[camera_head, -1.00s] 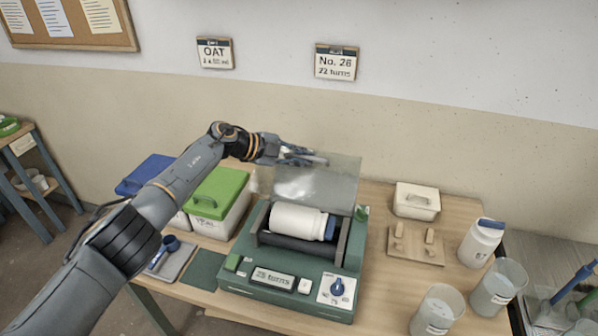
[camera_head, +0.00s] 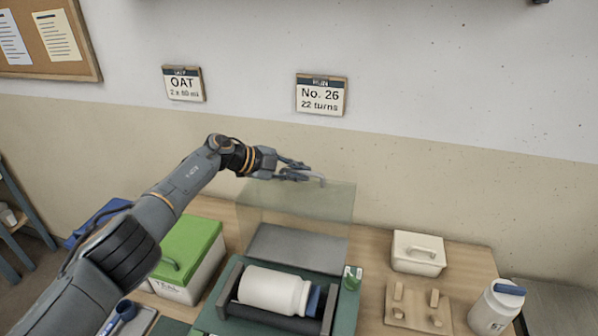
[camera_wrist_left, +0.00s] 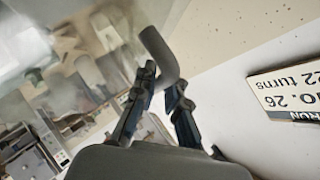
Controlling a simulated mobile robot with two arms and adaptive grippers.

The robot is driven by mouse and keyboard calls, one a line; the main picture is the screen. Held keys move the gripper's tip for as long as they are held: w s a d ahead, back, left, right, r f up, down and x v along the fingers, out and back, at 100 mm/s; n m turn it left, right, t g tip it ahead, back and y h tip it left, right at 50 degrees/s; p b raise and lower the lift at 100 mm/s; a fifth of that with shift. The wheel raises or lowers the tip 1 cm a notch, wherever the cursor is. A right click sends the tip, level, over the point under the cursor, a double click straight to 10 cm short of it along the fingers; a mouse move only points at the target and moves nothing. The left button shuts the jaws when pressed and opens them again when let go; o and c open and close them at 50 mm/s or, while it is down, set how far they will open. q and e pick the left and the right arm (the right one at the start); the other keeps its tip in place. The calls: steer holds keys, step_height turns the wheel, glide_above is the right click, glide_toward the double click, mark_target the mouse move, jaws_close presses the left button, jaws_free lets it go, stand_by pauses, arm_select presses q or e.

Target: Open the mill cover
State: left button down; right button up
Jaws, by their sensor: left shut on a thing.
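The mill (camera_head: 347,316) is a green machine holding a white jar (camera_head: 272,291) with a blue lid, lying on its side on dark rollers. Its clear cover (camera_head: 325,212) stands raised, nearly upright, at the back of the mill, with the jar uncovered. My left gripper (camera_head: 308,174) is shut on the grey handle (camera_head: 322,180) at the cover's top edge. In the left wrist view the bent grey handle (camera_wrist_left: 160,55) passes between the fingers (camera_wrist_left: 157,105). The mill's front panel is cut off below the head view. My right gripper is not in view.
A green-lidded box (camera_head: 188,249) stands left of the mill. On the right are a white lidded box (camera_head: 418,253), a wooden peg board (camera_head: 415,308) and a white jar with a blue handle (camera_head: 494,308). Two signs, one a "No. 26, 22 turns" sign (camera_head: 321,95), hang behind.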

arm_select(q)
steer(key=shift+w+d+f, duration=0.15)
steer(key=shift+w, duration=0.25)
steer(key=shift+s, duration=0.1)
steer(key=c, duration=1.7)
jaws_free()
steer(key=shift+o, duration=0.2)
steer(key=shift+a+r, duration=0.35)
steer(key=shift+a, duration=0.25)
steer(key=v, duration=1)
steer(key=shift+s+a+r, duration=0.25)
steer(key=shift+s, duration=0.1)
